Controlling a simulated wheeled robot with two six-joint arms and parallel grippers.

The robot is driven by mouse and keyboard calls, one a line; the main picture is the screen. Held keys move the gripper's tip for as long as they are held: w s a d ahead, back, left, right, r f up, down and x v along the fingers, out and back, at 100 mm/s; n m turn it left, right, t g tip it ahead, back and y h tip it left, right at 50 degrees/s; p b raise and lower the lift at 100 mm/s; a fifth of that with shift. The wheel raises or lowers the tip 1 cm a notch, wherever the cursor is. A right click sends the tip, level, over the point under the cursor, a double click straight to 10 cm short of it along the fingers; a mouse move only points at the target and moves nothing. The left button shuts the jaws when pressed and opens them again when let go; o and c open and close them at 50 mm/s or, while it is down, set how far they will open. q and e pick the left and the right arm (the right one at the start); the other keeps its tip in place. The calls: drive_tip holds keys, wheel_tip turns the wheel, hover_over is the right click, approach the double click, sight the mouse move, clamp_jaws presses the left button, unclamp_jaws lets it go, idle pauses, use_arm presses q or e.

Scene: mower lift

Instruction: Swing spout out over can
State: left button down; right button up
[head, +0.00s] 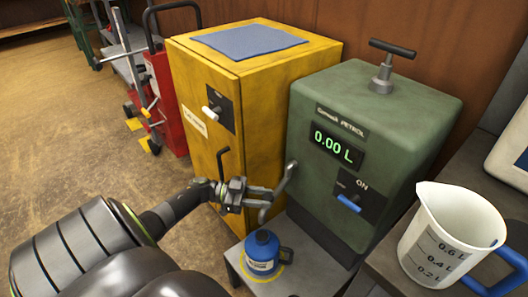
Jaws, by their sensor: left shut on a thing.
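The green petrol dispenser (350,120) has a grey bent spout (288,178) on its left side. The spout's lower end hangs just above the top of the blue can (262,256) in the picture; I cannot tell whether it is exactly over the opening. The can stands upright on a low grey stand (298,272), within a yellow ring. My left gripper (264,196) reaches in from the left and is shut on the spout, hiding part of it. My right gripper is not in view.
A yellow cabinet (215,120) with a blue cloth (248,41) on top stands behind my gripper. A white measuring jug (430,235) stands on a bench at the right. A red wheeled unit (165,100) is at the back left. Floor at the left is clear.

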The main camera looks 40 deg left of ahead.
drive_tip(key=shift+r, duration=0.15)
use_arm(q)
drive_tip(key=c, duration=1.3)
unclamp_jaws()
drive_tip(key=shift+a+f, duration=0.1)
drive_tip(key=shift+b+v, duration=1.7)
drive_tip(key=shift+v, duration=7.05)
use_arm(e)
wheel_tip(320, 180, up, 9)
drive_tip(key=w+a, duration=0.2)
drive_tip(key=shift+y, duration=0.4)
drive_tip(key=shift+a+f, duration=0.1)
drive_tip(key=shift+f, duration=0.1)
